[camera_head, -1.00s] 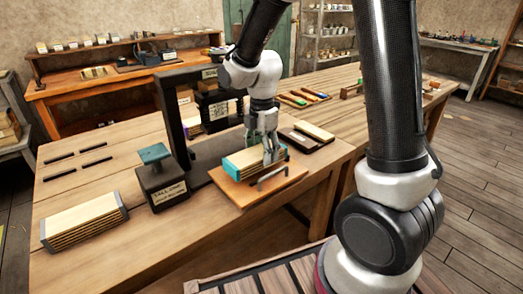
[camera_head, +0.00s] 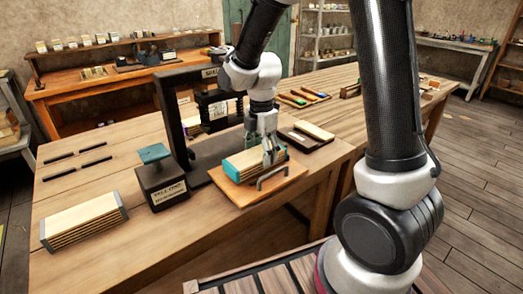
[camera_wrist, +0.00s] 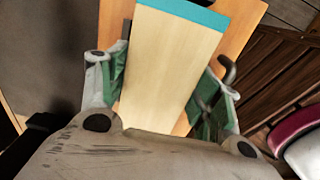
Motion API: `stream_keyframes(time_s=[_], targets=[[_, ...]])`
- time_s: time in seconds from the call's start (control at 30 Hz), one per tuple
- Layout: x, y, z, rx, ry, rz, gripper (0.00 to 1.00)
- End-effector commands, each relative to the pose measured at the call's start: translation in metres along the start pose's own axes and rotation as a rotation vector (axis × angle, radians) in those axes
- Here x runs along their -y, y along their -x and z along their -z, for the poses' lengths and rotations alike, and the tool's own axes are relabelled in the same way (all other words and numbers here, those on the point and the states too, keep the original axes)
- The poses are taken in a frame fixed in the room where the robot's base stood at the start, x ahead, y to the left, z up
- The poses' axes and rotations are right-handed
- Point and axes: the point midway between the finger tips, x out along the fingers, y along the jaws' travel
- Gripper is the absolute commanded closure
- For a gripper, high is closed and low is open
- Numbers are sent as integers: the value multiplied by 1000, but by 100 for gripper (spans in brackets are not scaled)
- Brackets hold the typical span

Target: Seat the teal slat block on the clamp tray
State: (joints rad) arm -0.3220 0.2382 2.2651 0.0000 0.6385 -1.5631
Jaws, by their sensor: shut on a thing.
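The teal slat block (camera_head: 250,161) is a stack of pale wood slats with teal ends. It lies on or just over the orange-brown clamp tray (camera_head: 252,196) at the bench's front edge; I cannot tell whether it touches the tray. My gripper (camera_head: 270,160) comes down from above, shut on the block near its right end. In the wrist view the block (camera_wrist: 170,65) lies between the green pads of my gripper (camera_wrist: 163,95), its teal end at the top, with the tray (camera_wrist: 243,25) beneath. A dark handle (camera_head: 272,177) stands at the tray's front.
The black press frame (camera_head: 175,120) stands behind the tray. A dark labelled box with a teal top (camera_head: 163,185) is left of it. A grey-ended slat block (camera_head: 85,222) lies at the front left. Another pale block (camera_head: 314,131) sits on a dark base to the right.

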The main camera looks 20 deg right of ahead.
Motion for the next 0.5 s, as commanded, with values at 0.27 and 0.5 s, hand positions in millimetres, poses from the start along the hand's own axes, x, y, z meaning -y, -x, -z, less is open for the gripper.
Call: stream_keyframes(time_s=[0.27,0.5], targets=[[0,-6,0,0,0,0,69],[0,-10,0,0,0,0,69]])
